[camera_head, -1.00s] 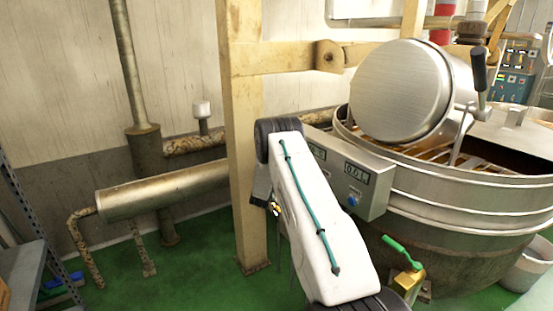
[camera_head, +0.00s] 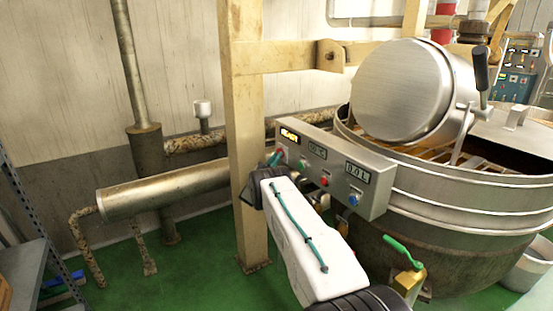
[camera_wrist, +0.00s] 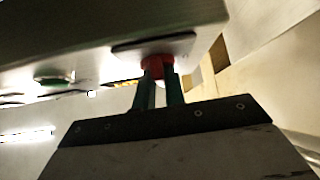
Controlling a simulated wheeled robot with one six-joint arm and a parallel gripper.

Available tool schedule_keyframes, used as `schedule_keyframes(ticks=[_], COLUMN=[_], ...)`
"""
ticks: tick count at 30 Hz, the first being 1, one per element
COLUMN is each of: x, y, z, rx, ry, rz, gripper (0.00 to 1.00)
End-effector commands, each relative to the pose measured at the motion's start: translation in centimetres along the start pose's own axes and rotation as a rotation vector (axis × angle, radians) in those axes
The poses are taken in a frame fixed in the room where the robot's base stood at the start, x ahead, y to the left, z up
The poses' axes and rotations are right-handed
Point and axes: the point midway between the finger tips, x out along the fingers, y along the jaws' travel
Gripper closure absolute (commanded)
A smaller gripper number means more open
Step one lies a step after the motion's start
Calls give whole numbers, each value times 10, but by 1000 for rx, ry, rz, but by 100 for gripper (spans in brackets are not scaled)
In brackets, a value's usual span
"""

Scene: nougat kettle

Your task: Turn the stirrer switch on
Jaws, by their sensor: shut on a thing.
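The grey control box (camera_head: 374,199) is fixed at the left side of the kettle (camera_head: 440,225). Its front carries small displays and several coloured knobs or buttons. My gripper (camera_head: 275,157) is at the box's left end. In the wrist view, my gripper's narrow fingers (camera_wrist: 160,88) are shut on a red knob (camera_wrist: 158,66) standing out from a dark plate on the box. The knob's label and turned position cannot be read. A green control (camera_wrist: 52,80) lies further left in the wrist view.
A lit amber display (camera_head: 290,136) is at the box's upper left. A wooden post (camera_head: 245,120) stands close to the left of my gripper.

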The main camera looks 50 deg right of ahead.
Motion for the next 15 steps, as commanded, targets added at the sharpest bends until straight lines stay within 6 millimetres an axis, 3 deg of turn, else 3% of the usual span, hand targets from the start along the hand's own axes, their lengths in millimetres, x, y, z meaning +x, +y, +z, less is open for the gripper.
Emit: schedule_keyframes(ticks=[15], x=[-2], y=[-1], z=[1], rx=[69], ry=[-2], rz=[69], gripper=[100])
